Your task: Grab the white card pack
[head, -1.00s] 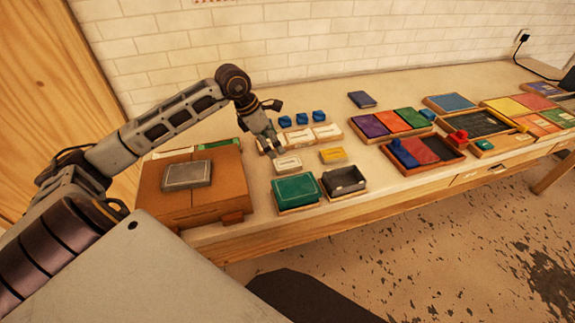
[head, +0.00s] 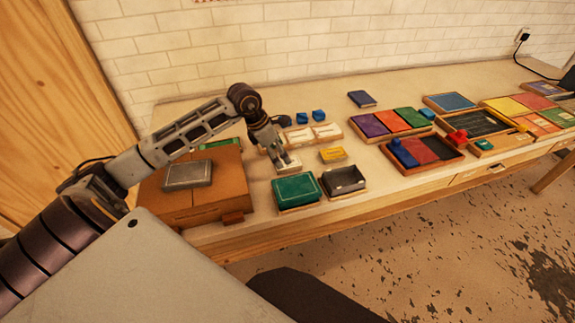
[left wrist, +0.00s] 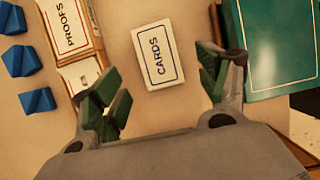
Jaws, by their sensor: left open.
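The white card pack, labelled CARDS with a dark outline, lies flat on the table in the left wrist view (left wrist: 157,54). In the head view the pack (head: 292,168) is partly hidden by my left gripper (head: 281,160), which points down over it. In the left wrist view the two green-padded fingers of my left gripper (left wrist: 162,75) are spread open. The pack lies between their lines, apart from both pads, with clear table on each side. My right gripper is not in view.
A green box (head: 296,189) and a dark open tray (head: 343,181) stand in front. White PROOFS boxes (left wrist: 70,28) and blue blocks (left wrist: 20,60) lie beside the pack. A yellow pack (head: 333,154) is to the right, a brown case (head: 200,198) to the left.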

